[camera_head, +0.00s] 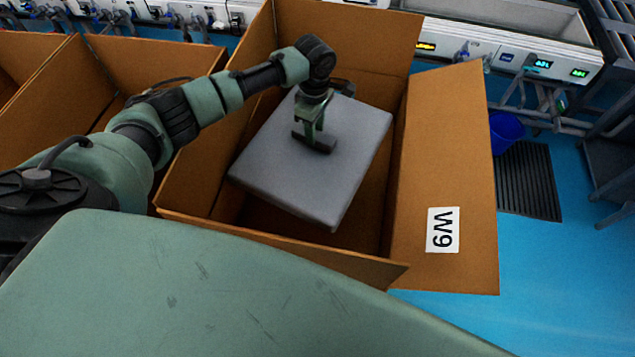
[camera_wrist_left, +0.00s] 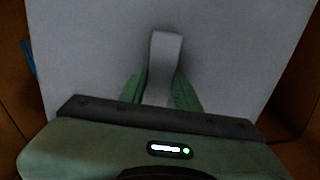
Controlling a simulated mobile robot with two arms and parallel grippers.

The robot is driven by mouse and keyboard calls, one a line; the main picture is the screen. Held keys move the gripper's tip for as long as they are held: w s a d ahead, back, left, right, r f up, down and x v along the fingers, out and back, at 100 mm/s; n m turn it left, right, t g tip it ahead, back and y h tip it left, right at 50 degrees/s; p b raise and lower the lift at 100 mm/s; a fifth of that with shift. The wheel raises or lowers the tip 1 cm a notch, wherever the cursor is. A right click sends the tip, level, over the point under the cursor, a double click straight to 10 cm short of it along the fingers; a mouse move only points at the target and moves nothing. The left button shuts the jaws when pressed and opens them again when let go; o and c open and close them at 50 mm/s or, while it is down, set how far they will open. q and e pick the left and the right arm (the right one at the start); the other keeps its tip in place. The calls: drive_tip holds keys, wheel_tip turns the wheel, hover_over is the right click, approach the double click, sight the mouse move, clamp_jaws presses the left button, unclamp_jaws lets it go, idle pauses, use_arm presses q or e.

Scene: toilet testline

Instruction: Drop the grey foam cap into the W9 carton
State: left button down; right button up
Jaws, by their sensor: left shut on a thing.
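The grey foam cap (camera_head: 335,170) is a flat square block. It is inside the opening of the W9 carton (camera_head: 445,150), turned at an angle to the carton's walls. My left gripper (camera_head: 314,140) reaches in from above and is shut on the cap's top. In the left wrist view, the two green fingers (camera_wrist_left: 160,92) close on a grey tab standing up from the cap (camera_wrist_left: 90,50). The cap's underside and how far it is above the carton floor are hidden. My right gripper is not in view.
The W9 carton's right flap is folded outward, with its white label (camera_head: 442,230) on it. Another open carton (camera_head: 140,75) stands to the left. A blue bucket (camera_head: 506,132) and a black mat (camera_head: 528,182) are at the right. Blue floor (camera_head: 560,270) is clear at lower right.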

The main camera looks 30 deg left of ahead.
use_arm(q)
drive_tip(key=shift+r, duration=0.1)
drive_tip(key=c, duration=0.9)
unclamp_jaws()
wheel_tip(320, 180, up, 8)
drive_tip(key=shift+f, duration=0.1)
